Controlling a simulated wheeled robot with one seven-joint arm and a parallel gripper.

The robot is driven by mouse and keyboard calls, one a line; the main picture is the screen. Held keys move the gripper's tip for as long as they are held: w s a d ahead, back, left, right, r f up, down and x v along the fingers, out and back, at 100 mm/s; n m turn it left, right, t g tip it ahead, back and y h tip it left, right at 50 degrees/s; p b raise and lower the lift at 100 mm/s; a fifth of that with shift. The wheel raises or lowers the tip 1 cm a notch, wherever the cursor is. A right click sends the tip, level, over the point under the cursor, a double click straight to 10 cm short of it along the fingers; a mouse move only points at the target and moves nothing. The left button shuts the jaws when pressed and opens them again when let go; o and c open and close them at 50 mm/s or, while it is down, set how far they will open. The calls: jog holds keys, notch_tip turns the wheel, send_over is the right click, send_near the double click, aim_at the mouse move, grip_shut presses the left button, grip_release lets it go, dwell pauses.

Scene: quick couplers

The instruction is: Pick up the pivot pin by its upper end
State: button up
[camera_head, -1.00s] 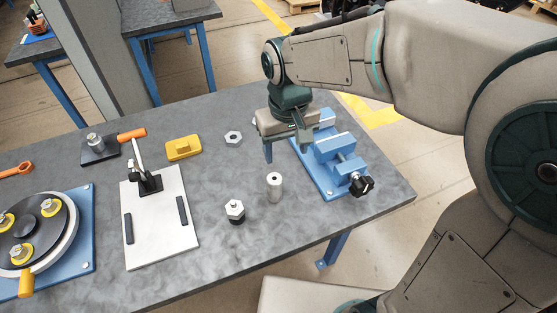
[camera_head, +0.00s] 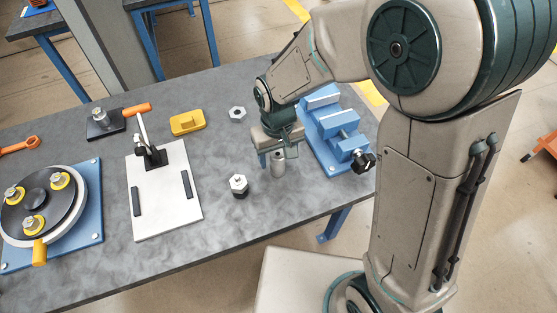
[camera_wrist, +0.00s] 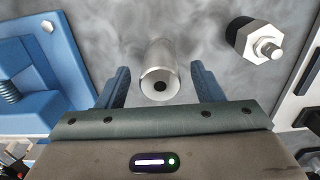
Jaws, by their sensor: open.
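The pivot pin (camera_head: 278,165) is a grey metal cylinder with a dark hole in its upper end, standing upright on the table. In the wrist view the pin (camera_wrist: 159,75) shows between the two blue fingers of my gripper (camera_wrist: 161,88). The fingers are apart, with a gap on each side of the pin. In the head view my gripper (camera_head: 277,157) is low over the pin, and its body and fingers hide the upper part of the pin.
A blue vise (camera_head: 333,130) stands close to the right of my gripper. A hex-headed fitting (camera_head: 239,186) stands to the left and nearer. A hex nut (camera_head: 237,113), a yellow block (camera_head: 187,122) and a toggle clamp on a white plate (camera_head: 167,205) are farther left.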

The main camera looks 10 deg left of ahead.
jog(key=shift+f, duration=1.2)
jog(key=c, duration=1.3)
grip_shut()
jog(key=shift+r, duration=0.2)
